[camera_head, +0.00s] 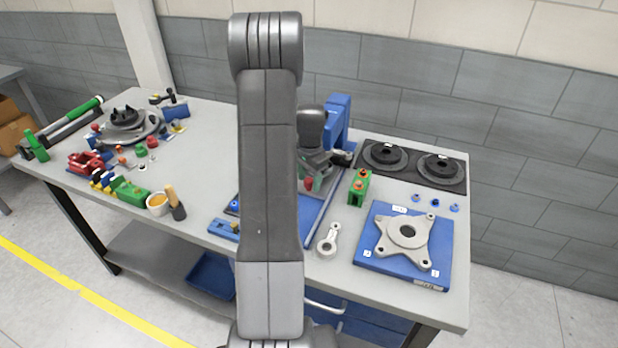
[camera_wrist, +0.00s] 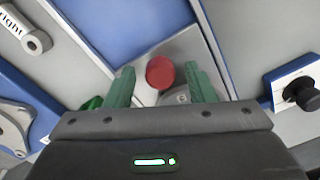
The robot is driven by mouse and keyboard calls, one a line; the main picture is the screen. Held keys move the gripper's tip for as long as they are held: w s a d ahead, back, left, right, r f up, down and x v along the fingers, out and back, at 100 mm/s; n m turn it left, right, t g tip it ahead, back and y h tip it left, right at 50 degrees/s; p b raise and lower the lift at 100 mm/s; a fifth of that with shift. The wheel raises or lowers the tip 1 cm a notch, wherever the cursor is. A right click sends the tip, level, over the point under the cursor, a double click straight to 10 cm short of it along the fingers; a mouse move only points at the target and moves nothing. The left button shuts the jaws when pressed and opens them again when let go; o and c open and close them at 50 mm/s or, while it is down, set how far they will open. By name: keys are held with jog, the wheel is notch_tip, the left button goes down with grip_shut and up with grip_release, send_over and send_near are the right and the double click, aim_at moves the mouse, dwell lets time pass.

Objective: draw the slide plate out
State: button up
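The slide plate (camera_wrist: 193,48) shows in the wrist view as a light grey metal piece with a round red knob (camera_wrist: 160,72) on it. The knob also shows in the head view (camera_head: 308,183), below my wrist. My gripper (camera_wrist: 160,74) has its two green fingers apart, one on each side of the knob, with a gap on both sides. I cannot tell how far down the fingers reach along the knob. The blue fixture (camera_head: 337,118) stands behind my gripper in the head view. My arm hides much of the fixture and plate.
A blue board (camera_head: 383,259) with a grey star-shaped part lies to the right. A grey link (camera_head: 328,239) and a green block (camera_head: 359,188) are close by. A dark tray (camera_head: 412,168) with two discs is at the back right. Several tools crowd the left side.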

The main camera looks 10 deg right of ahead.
grip_shut()
jog(key=shift+s+a+b, duration=0.35)
jog(key=shift+s, duration=0.15)
jog(key=s+a+b, duration=0.1)
jog(key=s+a, duration=0.1)
jog(key=s, duration=0.2)
jog(key=s+a+b, duration=0.1)
jog(key=s+a, duration=0.2)
jog(key=s+a+b, duration=0.2)
jog(key=s, duration=0.2)
jog(key=shift+s+a, duration=0.3)
jog(key=shift+a, duration=0.1)
jog(key=shift+o, duration=0.4)
grip_release()
jog(key=shift+s+a, duration=0.15)
jog(key=shift+r, duration=0.55)
notch_tip(320, 180, up, 13)
jog(key=shift+s, duration=0.15)
